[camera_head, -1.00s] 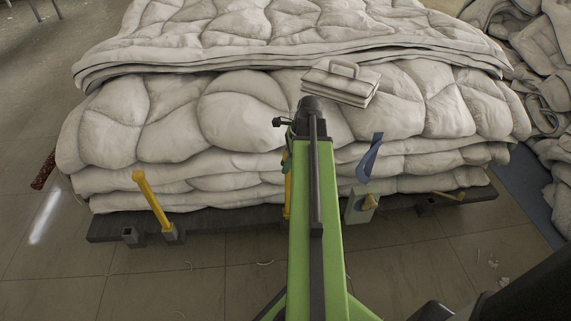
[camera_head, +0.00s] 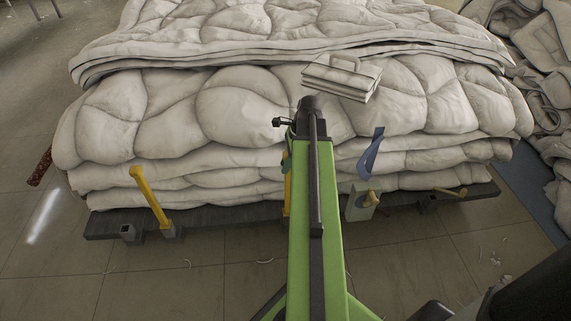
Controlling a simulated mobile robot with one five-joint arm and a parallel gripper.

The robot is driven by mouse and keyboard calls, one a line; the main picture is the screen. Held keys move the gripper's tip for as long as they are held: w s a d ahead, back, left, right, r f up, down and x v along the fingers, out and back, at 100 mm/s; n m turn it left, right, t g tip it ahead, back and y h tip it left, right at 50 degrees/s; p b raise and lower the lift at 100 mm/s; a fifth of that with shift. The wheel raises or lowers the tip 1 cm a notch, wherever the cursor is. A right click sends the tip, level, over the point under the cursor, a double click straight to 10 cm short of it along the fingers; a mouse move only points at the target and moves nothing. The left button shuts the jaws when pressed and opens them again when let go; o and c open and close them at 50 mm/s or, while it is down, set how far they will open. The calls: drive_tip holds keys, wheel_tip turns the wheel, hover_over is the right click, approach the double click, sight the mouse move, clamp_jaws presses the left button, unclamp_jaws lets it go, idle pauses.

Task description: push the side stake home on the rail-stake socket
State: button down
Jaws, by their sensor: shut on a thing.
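My green arm reaches over the front of the duvet heap. Only a narrow edge of my gripper (camera_head: 286,160) shows to the left of the arm, and its fingertips are hidden. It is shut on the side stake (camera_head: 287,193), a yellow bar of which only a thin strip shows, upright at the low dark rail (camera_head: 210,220). The arm hides the stake's foot and the socket there, so I cannot tell how deep it sits. Another yellow stake (camera_head: 150,197) leans in a grey socket (camera_head: 172,230) at the left of the rail.
An empty-looking grey socket (camera_head: 130,234) is at far left. Right of my arm, a pale block (camera_head: 357,207) stands near a blue curved strip (camera_head: 371,157). A yellow piece (camera_head: 450,192) lies at the rail's right. A folded pale bag (camera_head: 342,76) rests on the heap (camera_head: 240,105).

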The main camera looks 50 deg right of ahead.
drive_tip(key=shift+f+b, duration=0.35)
drive_tip(key=shift+f, duration=0.05)
drive_tip(key=c, duration=1.1)
unclamp_jaws()
drive_tip(key=shift+r, duration=0.15)
drive_tip(key=p+v, duration=1.7)
drive_tip(key=shift+r, duration=0.1)
